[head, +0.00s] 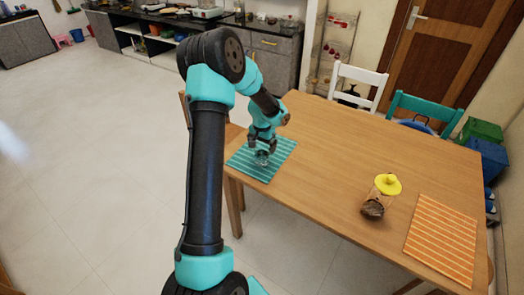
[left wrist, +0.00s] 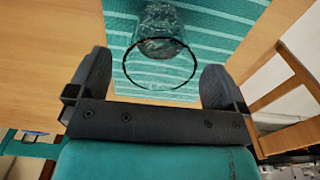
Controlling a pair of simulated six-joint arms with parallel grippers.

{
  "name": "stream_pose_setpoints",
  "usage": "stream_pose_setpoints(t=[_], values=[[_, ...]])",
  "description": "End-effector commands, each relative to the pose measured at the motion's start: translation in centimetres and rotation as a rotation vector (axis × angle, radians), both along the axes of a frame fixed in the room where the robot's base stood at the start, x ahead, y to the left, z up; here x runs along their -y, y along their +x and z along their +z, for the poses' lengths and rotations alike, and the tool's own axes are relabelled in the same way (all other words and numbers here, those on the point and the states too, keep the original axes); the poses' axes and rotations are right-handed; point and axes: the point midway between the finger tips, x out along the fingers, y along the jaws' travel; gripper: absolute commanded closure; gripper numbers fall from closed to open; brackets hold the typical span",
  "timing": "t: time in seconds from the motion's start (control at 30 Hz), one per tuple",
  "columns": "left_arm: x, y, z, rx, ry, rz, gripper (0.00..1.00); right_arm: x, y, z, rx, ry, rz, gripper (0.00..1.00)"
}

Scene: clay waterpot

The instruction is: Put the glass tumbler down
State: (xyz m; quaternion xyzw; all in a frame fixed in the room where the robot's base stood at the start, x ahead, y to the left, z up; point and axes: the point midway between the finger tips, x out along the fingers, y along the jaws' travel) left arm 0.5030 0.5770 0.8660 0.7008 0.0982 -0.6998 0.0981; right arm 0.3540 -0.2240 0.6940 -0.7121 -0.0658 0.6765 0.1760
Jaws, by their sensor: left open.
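The glass tumbler (head: 261,158) is small and clear. It stands on the teal striped mat (head: 281,157) at the left end of the table. In the left wrist view the tumbler (left wrist: 160,62) shows its dark round rim, with the teal mat (left wrist: 218,42) under it. My left gripper (head: 261,145) is just above the tumbler in the head view. Its two fingers are apart on either side of the tumbler in the left wrist view (left wrist: 156,85), with a gap to the glass on each side. My right gripper is not in view.
On the wooden table (head: 335,150) a brown clay pot (head: 373,208) stands by a yellow lid-like thing (head: 388,184). An orange striped mat (head: 441,240) lies at the right end. A white chair (head: 359,82) and a teal chair (head: 425,108) stand behind. The table's middle is clear.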

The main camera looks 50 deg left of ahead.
Motion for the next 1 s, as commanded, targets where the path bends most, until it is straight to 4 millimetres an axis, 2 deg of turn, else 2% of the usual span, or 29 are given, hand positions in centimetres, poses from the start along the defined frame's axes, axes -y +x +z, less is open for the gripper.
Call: stream_pose_setpoints(t=[0.03, 0.2, 0.4, 0.6, 1.0], values=[[0.0, 0.1, 1.1, 0.003, 0.002, -0.001, 0.02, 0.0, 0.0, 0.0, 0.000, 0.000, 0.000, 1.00], [0.0, 0.0, 4.4, 0.003, 0.001, 0.000, 0.02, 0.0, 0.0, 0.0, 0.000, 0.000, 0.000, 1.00], [0.0, 0.0, 7.2, 0.001, 0.000, 0.000, 0.02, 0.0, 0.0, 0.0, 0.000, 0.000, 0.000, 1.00], [0.0, 0.0, 8.0, -0.001, 0.000, -0.001, 0.02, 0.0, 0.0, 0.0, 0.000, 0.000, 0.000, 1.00], [0.0, 0.0, 8.0, -0.001, 0.000, 0.000, 0.02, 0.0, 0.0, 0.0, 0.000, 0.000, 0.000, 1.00]])
